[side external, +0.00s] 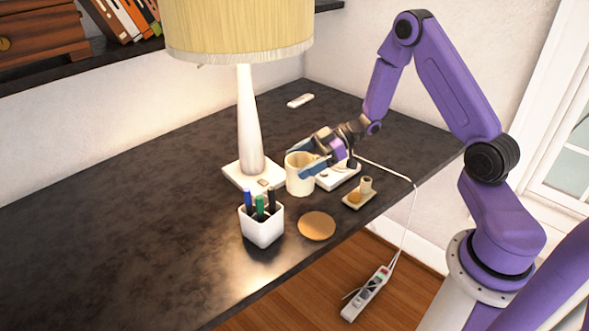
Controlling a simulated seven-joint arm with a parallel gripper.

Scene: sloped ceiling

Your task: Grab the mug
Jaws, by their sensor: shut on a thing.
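A cream mug (299,178) stands upright on the dark desk, just right of the lamp's base. My gripper (306,163) reaches in from the right, low over the desk. Its blue fingers are at the mug's upper part, one at the near right side and one towards the back. It is shut on the mug. The exact contact of the far finger is partly hidden, and no handle shows clearly. The mug appears to rest on the desk or very close to it.
A table lamp (250,130) stands close left of the mug. A white pen holder (262,226), a round coaster (317,226), a small tray (359,200) and a white device (338,176) with a cable surround it. The desk's left part (110,240) is clear.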

